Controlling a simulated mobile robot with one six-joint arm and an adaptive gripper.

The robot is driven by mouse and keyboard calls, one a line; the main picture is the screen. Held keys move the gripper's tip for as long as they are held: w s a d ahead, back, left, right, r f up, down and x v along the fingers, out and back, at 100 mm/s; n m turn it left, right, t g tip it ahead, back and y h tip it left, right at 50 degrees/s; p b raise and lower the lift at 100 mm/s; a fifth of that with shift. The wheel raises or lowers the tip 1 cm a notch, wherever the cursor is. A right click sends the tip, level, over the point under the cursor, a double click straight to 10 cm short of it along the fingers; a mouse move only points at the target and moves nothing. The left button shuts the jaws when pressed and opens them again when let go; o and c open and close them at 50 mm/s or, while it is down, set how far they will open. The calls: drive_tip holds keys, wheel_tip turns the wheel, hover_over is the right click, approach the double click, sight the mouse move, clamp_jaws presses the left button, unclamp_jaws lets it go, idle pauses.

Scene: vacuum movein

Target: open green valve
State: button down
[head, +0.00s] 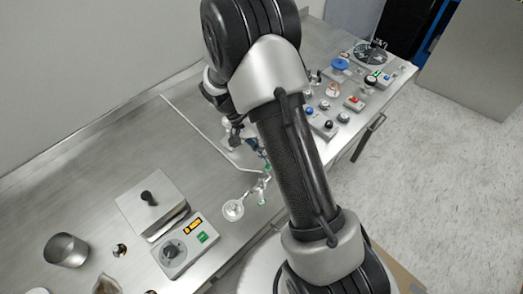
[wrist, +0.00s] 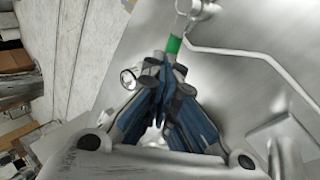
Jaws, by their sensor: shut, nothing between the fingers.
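The green valve (wrist: 174,45) shows in the wrist view as a green band on a small fitting, just beyond my fingertips. Whether the fingers touch it I cannot tell. My gripper (wrist: 163,78) is shut, with its blue-grey fingers together and nothing held. In the head view, small green parts (head: 262,201) show on the thin glass and metal fitting near the bench's front edge. My gripper (head: 254,147) is partly hidden beside my arm there, just above and behind this fitting. The valve handle's exact angle is too small to tell.
A bent metal tube (head: 212,142) runs along the bench to the fitting. A round glass piece (head: 233,210) is at its front. Control boxes (head: 354,103) stand right.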

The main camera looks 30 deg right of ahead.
drive_tip(key=shift+s, duration=0.15)
drive_tip(key=shift+s+a, duration=0.4)
drive_tip(key=shift+a, duration=0.2)
drive_tip(key=shift+r, duration=0.15)
drive_tip(key=shift+w+r+p, duration=0.15)
drive_tip(key=shift+r+p, duration=0.15)
drive_tip(key=shift+r, duration=0.05)
drive_tip(key=p+v, duration=0.4)
drive_tip(key=v, duration=0.9)
drive_tip(key=shift+w+d, duration=0.2)
drive_tip(key=shift+w, duration=0.1)
drive_tip(key=shift+f, duration=0.1)
